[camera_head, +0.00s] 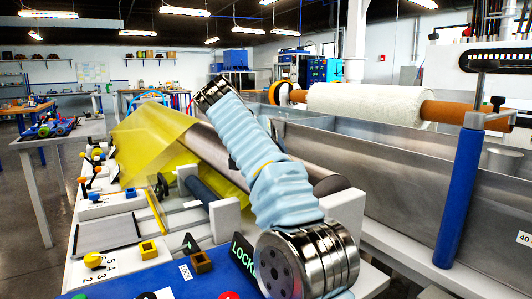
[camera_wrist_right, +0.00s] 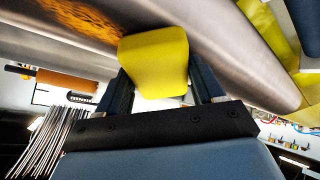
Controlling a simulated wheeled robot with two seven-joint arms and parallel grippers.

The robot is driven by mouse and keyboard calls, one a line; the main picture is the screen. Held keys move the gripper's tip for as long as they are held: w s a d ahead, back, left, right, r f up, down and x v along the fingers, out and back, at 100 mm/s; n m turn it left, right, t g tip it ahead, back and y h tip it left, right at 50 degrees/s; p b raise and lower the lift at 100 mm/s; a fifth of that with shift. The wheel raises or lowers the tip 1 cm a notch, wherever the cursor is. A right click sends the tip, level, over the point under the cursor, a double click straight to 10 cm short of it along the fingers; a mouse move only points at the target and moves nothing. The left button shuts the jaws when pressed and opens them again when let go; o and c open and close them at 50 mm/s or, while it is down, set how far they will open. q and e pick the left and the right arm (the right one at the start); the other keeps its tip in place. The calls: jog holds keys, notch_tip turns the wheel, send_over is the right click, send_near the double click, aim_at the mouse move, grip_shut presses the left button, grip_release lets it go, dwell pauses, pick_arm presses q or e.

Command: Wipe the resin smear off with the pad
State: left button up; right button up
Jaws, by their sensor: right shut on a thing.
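A yellow pad (camera_wrist_right: 154,62) is held between the two dark fingers of my right gripper (camera_wrist_right: 163,85), which is shut on it. The pad's far edge is close to a grey metal surface (camera_wrist_right: 215,35); I cannot tell if they touch. An orange-brown streaky patch (camera_wrist_right: 82,18), which looks like the resin smear, lies on the metal up and left of the pad. In the head view, my sleeved arm crosses in front of a metal roller (camera_head: 325,182); pad, smear and right gripper cannot be made out there. My left gripper is not in view.
A yellow sheet (camera_head: 150,130) drapes left of the roller. A long metal trough (camera_head: 400,175) runs at right, with a white roll (camera_head: 365,103) above and a blue upright bar (camera_head: 460,195). A blue panel (camera_head: 215,275) with knobs and labels is in front.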

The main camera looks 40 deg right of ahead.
jog(key=shift+d+f, duration=0.15)
jog(key=shift+f, duration=0.05)
jog(key=shift+s, duration=0.1)
